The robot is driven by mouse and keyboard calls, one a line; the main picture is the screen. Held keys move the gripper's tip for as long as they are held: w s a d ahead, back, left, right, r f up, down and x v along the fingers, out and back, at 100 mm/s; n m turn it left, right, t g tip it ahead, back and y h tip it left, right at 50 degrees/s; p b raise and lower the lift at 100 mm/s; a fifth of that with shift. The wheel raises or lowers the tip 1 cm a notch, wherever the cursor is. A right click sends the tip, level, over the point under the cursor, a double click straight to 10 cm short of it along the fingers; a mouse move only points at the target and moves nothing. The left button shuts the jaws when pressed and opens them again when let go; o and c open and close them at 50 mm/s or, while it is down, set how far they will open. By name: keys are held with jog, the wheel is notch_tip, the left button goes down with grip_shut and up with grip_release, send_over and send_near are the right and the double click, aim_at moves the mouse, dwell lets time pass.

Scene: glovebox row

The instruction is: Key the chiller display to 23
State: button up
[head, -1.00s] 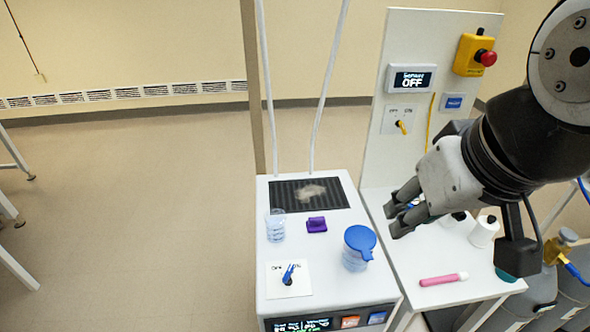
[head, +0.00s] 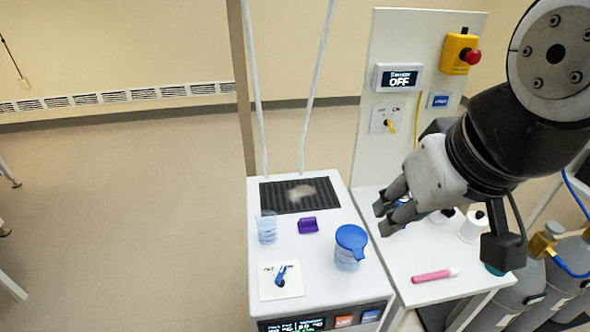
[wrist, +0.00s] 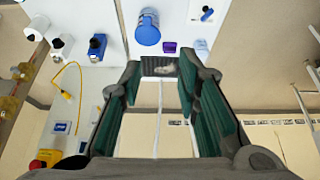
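The chiller appears to be the white cabinet (head: 330,205), with a dark display (head: 292,325) low on its front edge. The display has two readings; its digits look like 20 but are too small to be sure. An orange button (head: 344,321) and a blue button (head: 370,316) sit right of it. The cabinet top also shows in the wrist view (wrist: 182,20), but its front panel does not. My gripper (head: 386,216) is open and empty, above the right-hand bench and right of the cabinet. Its spread fingers show in the wrist view (wrist: 160,85).
A blue-lidded jug (head: 350,248), a beaker (head: 267,229), a purple block (head: 307,225) and a blue-lever switch (head: 281,276) are on the cabinet. A separate display reading OFF (head: 398,78) and a red emergency button (head: 472,57) are on the back panel. Gas cylinders (head: 560,275) stand right.

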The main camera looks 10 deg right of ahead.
grip_shut()
dwell(1.2)
